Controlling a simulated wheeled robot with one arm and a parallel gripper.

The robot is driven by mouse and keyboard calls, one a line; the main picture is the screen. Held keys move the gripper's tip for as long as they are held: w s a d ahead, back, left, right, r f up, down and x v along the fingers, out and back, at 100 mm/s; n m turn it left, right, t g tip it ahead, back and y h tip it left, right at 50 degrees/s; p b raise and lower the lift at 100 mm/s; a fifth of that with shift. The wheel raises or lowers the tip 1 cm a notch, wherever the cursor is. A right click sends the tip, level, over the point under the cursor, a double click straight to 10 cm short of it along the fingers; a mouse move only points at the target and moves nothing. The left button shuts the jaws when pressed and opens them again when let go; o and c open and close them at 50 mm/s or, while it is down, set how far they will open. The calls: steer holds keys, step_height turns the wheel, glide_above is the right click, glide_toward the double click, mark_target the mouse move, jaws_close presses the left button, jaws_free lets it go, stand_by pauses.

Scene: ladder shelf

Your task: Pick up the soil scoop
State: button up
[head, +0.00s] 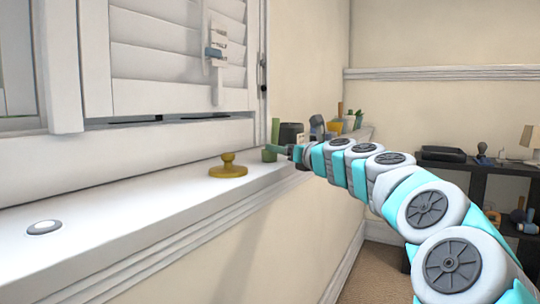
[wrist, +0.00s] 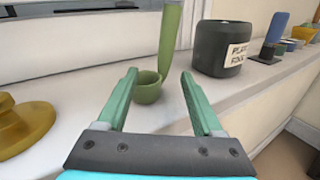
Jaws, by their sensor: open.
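The green soil scoop, a small round cup (wrist: 147,88) with a tall upright handle (wrist: 171,40), stands on the white window ledge. In the head view the scoop (head: 270,155) is at the ledge's far end, partly hidden by my gripper. My gripper (wrist: 158,74) is open, with its two green fingers apart and the cup showing between their tips in the wrist view. The handle rises just beyond the tips. I cannot tell whether either finger touches the scoop. In the head view my gripper (head: 290,152) reaches it from the right.
A dark pot with a paper label (wrist: 222,48) stands right of the scoop. A blue upright item (wrist: 275,30) and small pots are farther along. A yellow knob-shaped object (head: 228,166) stands left of the scoop. A white disc (head: 44,227) lies on the near ledge, with bare ledge between.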

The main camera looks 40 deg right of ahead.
mark_target(272, 138)
steer(key=shift+w+d, duration=0.25)
steer(key=shift+w, duration=0.6)
steer(key=shift+w+d, duration=0.2)
steer(key=shift+w, duration=0.7)
steer(key=shift+w+d, duration=0.25)
steer(key=shift+w, duration=0.6)
steer(key=shift+r, duration=0.1)
jaws_close()
